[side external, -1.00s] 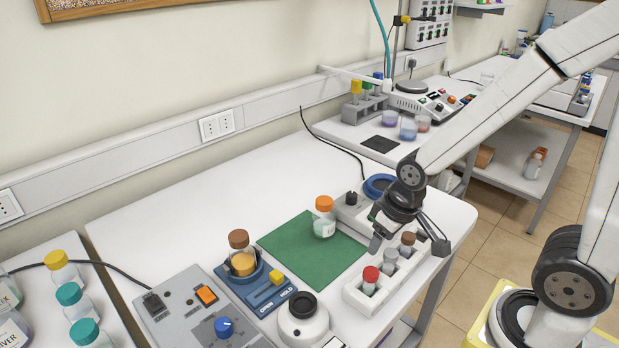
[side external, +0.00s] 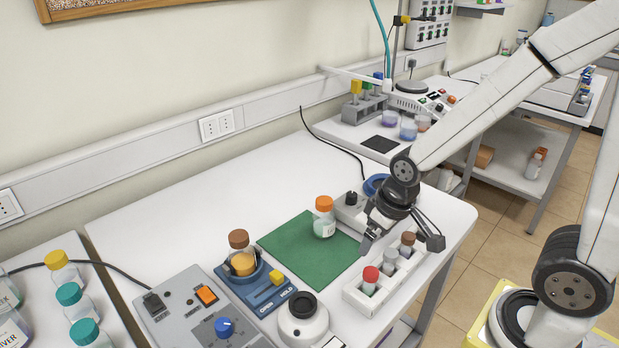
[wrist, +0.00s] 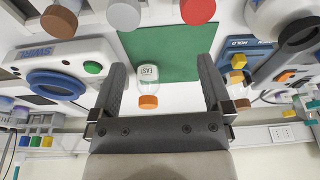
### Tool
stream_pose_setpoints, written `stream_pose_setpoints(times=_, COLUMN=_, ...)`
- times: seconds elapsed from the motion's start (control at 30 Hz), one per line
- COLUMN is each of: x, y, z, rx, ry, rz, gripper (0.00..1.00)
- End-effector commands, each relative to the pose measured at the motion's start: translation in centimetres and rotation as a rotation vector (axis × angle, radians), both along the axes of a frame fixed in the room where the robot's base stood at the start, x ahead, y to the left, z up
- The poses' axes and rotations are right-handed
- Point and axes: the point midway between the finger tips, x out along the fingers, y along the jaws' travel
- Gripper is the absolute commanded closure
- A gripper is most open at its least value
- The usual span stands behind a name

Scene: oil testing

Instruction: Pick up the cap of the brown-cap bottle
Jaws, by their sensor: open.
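The brown-cap bottle (side external: 243,264), holding amber liquid, stands upright in a blue holder (side external: 262,293) left of the green mat. Its brown cap (side external: 238,239) is on top. In the wrist view the brown cap (wrist: 240,103) shows small, just right of my right-hand finger and partly hidden. My gripper (side external: 403,240) is open and empty, above the vial rack and well right of the bottle. Its two fingers are spread wide in the wrist view (wrist: 163,68).
An orange-cap bottle (side external: 324,222) stands on the green mat (side external: 290,245), between my gripper and the brown-cap bottle. A white rack (side external: 358,299) holds red-, grey- and brown-capped vials below my gripper. A white round device (side external: 303,322) stands in front. The table behind the mat is clear.

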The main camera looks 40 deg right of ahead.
Motion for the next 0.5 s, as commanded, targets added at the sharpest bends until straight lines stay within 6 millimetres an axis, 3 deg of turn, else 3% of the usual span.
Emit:
stream_pose_setpoints(times=0.27, x=5.6, y=2.7, z=1.5, rx=0.007, ry=-0.011, rz=0.218, gripper=0.00)
stream_pose_setpoints(times=0.5, x=11.7, y=6.9, z=3.2, rx=0.032, ry=-0.042, rz=0.502, gripper=0.00)
